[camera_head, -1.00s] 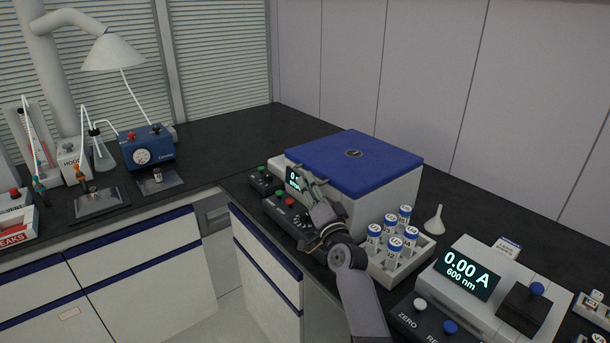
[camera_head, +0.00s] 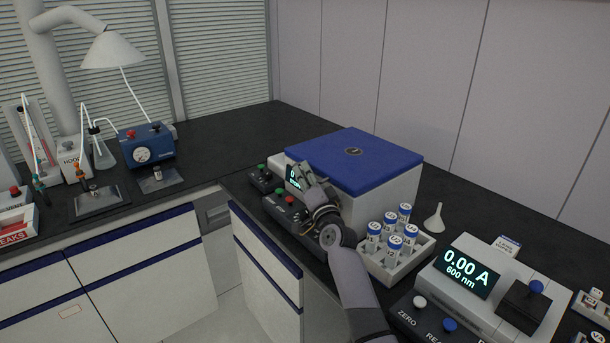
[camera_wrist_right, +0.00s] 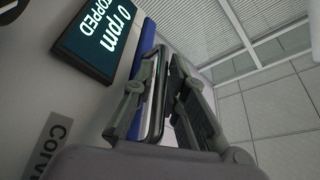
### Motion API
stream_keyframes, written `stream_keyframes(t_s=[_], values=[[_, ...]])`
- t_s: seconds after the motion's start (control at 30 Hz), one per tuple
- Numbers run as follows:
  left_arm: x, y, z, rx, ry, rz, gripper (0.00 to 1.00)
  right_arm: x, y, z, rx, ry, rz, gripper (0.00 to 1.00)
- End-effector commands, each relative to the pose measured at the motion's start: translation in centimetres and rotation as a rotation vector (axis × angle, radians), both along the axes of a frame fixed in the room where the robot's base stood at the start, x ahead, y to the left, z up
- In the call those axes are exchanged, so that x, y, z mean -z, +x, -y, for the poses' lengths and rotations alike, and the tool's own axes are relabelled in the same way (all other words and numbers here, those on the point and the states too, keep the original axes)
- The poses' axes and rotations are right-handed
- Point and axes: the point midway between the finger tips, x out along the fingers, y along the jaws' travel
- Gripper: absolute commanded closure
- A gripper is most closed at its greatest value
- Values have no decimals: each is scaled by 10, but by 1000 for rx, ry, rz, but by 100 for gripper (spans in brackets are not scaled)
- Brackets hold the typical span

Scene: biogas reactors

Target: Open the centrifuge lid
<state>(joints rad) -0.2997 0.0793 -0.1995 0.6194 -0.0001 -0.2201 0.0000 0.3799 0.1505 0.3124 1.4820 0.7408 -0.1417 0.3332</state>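The centrifuge (camera_head: 382,207) stands on the black bench, a pale box with a flat blue lid (camera_head: 352,160). The lid is closed. The centrifuge display (camera_head: 293,178) faces the front; in the right wrist view the display (camera_wrist_right: 103,38) reads 0 rpm, STOPPED. My right gripper (camera_head: 308,171) is at the centrifuge's front, beside the display and below the lid's top. In the right wrist view its fingers (camera_wrist_right: 168,62) are close together near the blue lid edge (camera_wrist_right: 146,40). I cannot tell whether they touch it. Nothing is clearly held. My left gripper is out of view.
A rack (camera_head: 402,272) of capped tubes stands right of the centrifuge, close to my right arm. Control boxes with coloured buttons (camera_head: 281,207) sit at its front. A photometer (camera_head: 490,283) and a funnel (camera_head: 434,222) are further right.

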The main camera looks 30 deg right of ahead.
Motion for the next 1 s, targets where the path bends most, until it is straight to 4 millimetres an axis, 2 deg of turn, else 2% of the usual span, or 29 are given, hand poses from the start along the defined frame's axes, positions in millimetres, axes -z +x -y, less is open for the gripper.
stream_keyframes(t_s=[0.17,0.8,1.0], values=[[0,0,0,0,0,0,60,0,0,0,0,0,0,100],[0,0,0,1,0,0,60,1,0,0,0,0,-1,100],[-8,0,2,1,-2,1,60,-10,0,9,0,21,-2,100]])
